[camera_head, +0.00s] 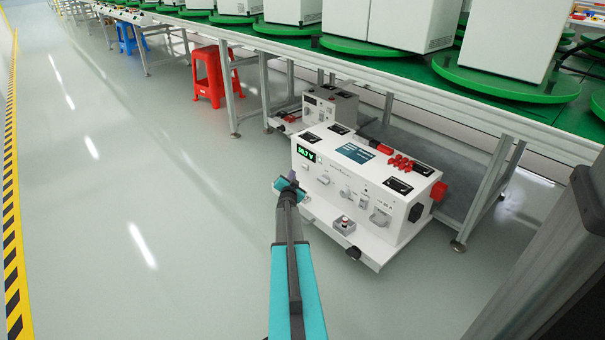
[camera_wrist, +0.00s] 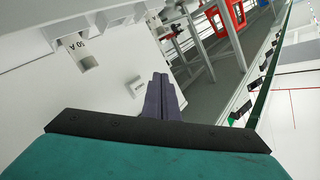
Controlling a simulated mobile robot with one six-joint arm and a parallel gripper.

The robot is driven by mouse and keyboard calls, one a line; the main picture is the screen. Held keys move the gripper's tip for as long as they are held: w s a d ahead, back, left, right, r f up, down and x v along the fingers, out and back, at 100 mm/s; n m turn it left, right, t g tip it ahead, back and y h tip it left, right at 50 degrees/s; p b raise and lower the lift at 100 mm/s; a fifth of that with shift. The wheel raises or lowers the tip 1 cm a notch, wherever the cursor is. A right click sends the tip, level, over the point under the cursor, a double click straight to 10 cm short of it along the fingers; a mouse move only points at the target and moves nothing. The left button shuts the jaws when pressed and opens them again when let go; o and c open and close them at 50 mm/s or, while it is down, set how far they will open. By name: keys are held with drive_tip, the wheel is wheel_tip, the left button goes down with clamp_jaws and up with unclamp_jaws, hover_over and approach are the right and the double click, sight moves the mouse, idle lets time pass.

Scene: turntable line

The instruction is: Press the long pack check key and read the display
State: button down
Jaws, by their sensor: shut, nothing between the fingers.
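A white test unit (camera_head: 335,200) stands on a low white base in front of the line. Its green lit display (camera_head: 305,153) sits at the upper left of the front and shows a value in volts; the first digits are too small to be sure of, the end looks like ".7 V". Small light keys or switches sit on the front, one (camera_head: 324,180) right of my gripper. I cannot tell which is the long pack check key. My gripper (camera_head: 287,184) is shut and empty at the unit's left front. In the wrist view its fingers (camera_wrist: 161,88) point past a small white block (camera_wrist: 136,87).
A part marked "50 A" (camera_wrist: 78,50) is on the panel in the wrist view. A small control box (camera_head: 343,226) sits on the base ledge. Red connectors (camera_head: 398,162) are on top. A red stool (camera_head: 208,76) and table legs stand behind. The floor at left is clear.

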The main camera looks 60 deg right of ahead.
sight(305, 167)
drive_tip(key=shift+s+d+b, duration=0.3)
drive_tip(key=shift+d+b, duration=0.15)
drive_tip(key=shift+d, duration=0.35)
drive_tip(key=shift+s+d+b, duration=0.25)
drive_tip(key=shift+d+b, duration=0.2)
drive_tip(key=shift+d, duration=0.3)
idle(0.8)
drive_tip(key=shift+s+d, duration=0.1)
drive_tip(key=shift+d, duration=0.05)
drive_tip(key=shift+s+d+b, duration=0.15)
drive_tip(key=shift+d+b, duration=0.1)
drive_tip(key=shift+b, duration=0.3)
drive_tip(key=shift+s+d+b, duration=0.2)
drive_tip(key=shift+d+b, duration=0.2)
drive_tip(key=shift+d, duration=0.05)
idle(1.3)
drive_tip(key=shift+a+r, duration=0.15)
drive_tip(key=shift+w+a+p, duration=0.3)
drive_tip(key=shift+a+p, duration=0.4)
drive_tip(key=shift+p, duration=0.25)
